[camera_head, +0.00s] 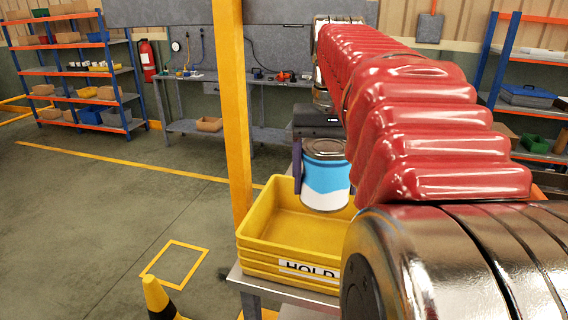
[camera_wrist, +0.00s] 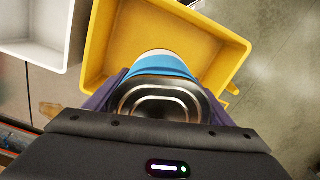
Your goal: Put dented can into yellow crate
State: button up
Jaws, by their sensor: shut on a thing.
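The can (camera_head: 326,176) is white and blue with a metal lid. In the head view it hangs upright over the yellow crate (camera_head: 262,208), which has a HOLD label on its front. My gripper (camera_head: 322,160) is shut on the can, with one dark finger showing at its left side. In the wrist view the can's metal lid (camera_wrist: 160,100) sits between my gripper's fingers (camera_wrist: 158,98), and the yellow crate (camera_wrist: 112,45) spreads below it. The can's lower end overlaps the crate's opening. I cannot tell whether it touches the crate floor. No dent is clearly visible.
A white bin (camera_wrist: 35,35) stands beside the yellow crate in the wrist view. A yellow post (camera_head: 236,110) rises close to the crate's left side. My red-sleeved arm hides the area to the right.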

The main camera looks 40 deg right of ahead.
jog(key=shift+f, duration=6.55)
jog(key=o, duration=1.3)
jog(key=shift+r, duration=7)
jog(key=shift+d, duration=0.1)
jog(key=s+d, duration=0.1)
jog(key=d, duration=1.3)
jog(key=shift+s+r, duration=0.4)
jog(key=shift+r, duration=0.05)
jog(key=shift+a, duration=0.1)
